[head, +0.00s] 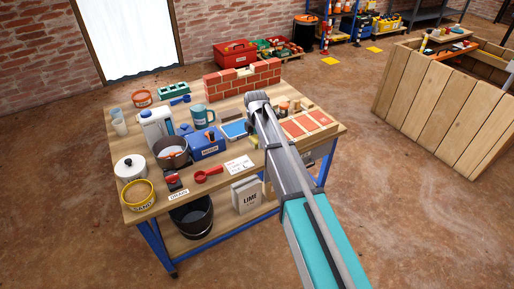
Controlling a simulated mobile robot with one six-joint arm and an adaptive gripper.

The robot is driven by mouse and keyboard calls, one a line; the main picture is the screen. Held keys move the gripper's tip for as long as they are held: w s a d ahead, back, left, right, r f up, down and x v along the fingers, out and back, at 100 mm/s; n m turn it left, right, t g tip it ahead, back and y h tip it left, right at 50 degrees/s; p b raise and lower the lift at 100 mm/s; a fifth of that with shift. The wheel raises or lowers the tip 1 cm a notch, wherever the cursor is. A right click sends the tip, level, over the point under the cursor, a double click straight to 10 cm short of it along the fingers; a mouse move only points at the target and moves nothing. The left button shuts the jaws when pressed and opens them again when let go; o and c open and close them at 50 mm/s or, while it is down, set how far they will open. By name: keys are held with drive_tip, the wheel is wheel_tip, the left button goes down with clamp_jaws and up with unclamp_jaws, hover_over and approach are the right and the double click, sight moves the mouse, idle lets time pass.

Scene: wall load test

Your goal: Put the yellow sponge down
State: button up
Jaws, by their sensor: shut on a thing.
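I cannot make out the yellow sponge for certain.
A small brick wall (222,83) stands at the bench's back. A blue box (206,143), a brown pot (172,153), a sand tub (138,195) and a red scoop (209,174) crowd the left and middle. A red-topped tray (308,124) lies right. A wooden crate (432,105) stands apart.

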sight(255, 146)
drive_tip(key=shift+w+a+f+b, duration=0.25)
drive_tip(key=shift+w+f+b, duration=0.05)
drive_tip(key=shift+f+b, duration=1.6)
drive_tip(key=shift+f, duration=0.1)
drive_tip(key=shift+f, duration=0.1)
drive_tip(key=o, duration=0.8)
drive_tip(key=shift+c, duration=0.2)
drive_tip(key=shift+r, duration=0.2)
wheel_tip(255, 146, up, 12)
drive_tip(key=p, duration=1.2)
